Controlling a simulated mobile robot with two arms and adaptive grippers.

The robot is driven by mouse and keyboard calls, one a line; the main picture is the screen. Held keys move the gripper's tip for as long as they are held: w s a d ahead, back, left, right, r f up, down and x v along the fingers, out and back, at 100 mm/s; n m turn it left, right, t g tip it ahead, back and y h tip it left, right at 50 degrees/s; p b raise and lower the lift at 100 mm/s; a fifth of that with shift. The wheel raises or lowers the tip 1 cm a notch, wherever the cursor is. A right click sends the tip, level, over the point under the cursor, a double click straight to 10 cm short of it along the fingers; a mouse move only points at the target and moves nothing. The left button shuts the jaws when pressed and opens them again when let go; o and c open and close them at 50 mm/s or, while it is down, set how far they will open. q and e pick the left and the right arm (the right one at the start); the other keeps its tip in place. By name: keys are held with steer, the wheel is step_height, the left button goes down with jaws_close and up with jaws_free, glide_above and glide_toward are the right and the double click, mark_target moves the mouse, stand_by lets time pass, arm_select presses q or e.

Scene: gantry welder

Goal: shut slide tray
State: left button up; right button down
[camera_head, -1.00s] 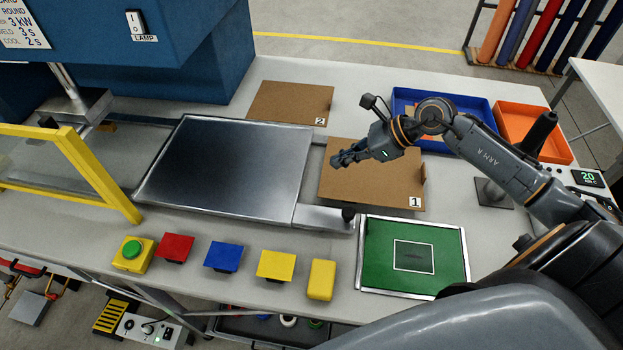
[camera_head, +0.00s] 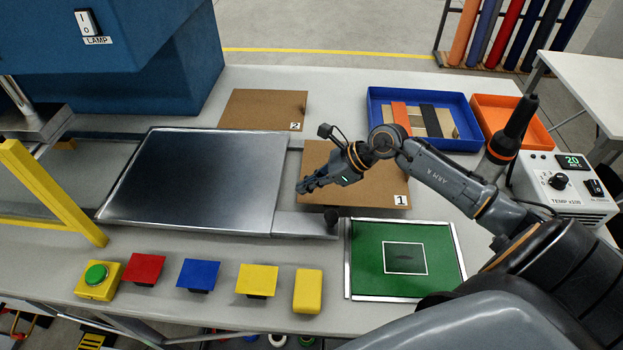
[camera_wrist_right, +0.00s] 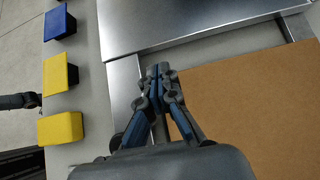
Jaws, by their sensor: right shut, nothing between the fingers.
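The slide tray (camera_head: 190,180) is a flat metal plate, clear of the yellow guard frame on its left, and looks empty. A metal bar (camera_head: 300,224) runs from its near right corner and bears a dark upright knob (camera_head: 332,220). My right gripper (camera_head: 303,186) is shut and empty, beyond and left of the knob in the head view, near the tray's right edge. In the right wrist view my right gripper (camera_wrist_right: 158,70) points at the tray's edge (camera_wrist_right: 180,38); the knob cannot be made out there. My left gripper is not in the head view.
Brown board 1 (camera_head: 375,195) lies under my right forearm; brown board 2 (camera_head: 262,108) lies behind. The yellow guard frame (camera_head: 50,190) stands left. Colored blocks (camera_head: 200,274) line the front. A green mat (camera_head: 370,275), blue bin (camera_head: 385,98) and orange bin (camera_head: 520,130) are right.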

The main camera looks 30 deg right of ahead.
mark_target(277, 201)
steer(key=p+x, duration=0.1)
steer(key=x, duration=0.4)
steer(key=shift+w+a, duration=0.1)
steer(key=shift+w, duration=0.05)
steer(key=shift+w+a+f+p, duration=0.15)
steer(key=shift+a+f+p, duration=0.15)
steer(key=shift+f, duration=0.15)
